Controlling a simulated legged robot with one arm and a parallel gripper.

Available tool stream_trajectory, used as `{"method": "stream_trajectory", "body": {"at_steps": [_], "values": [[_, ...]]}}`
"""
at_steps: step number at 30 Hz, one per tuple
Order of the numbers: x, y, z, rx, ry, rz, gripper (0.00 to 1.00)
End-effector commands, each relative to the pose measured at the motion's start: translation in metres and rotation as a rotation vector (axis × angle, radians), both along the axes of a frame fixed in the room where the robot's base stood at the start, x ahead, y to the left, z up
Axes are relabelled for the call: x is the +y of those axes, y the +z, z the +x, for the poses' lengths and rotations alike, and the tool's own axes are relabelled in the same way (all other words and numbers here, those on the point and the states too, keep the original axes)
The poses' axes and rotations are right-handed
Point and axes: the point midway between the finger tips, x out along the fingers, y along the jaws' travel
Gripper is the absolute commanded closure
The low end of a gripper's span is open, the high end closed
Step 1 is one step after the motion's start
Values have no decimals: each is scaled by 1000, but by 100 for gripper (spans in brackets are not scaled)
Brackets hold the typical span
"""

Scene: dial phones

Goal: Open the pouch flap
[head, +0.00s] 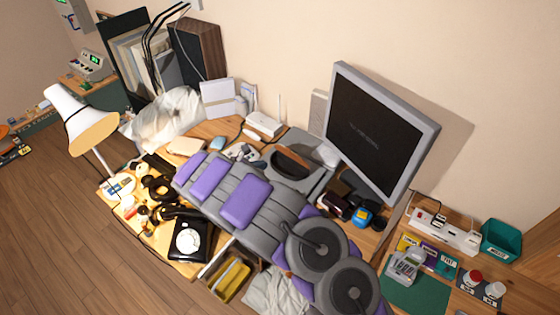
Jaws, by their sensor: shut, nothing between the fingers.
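My grey and purple arm runs across the middle of the head view, and my gripper (184,179) is at its far left end, shut and empty, above the desk. A small beige, soft-looking item (187,146) lies on the desk just beyond it; I cannot tell for sure whether this is the pouch, and no flap can be made out. My arm hides the middle of the desk.
A black dial phone (188,240) and dark curved items (158,187) crowd the left front. A white lamp (80,120) stands at left, a clear bag (170,120) at the back, and a monitor (380,128) at right. A yellow container (231,280) is below.

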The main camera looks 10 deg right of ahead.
Motion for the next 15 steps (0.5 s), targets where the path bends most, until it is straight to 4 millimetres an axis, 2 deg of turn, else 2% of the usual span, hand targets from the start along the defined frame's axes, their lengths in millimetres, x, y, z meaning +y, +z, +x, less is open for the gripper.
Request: {"method": "stream_trajectory", "body": {"at_steps": [1, 8, 15], "values": [[3, -8, -2, -26, 16, -19, 100], [6, -12, -2, -91, 47, -48, 100], [-13, -26, 15, -90, 43, -47, 100]]}}
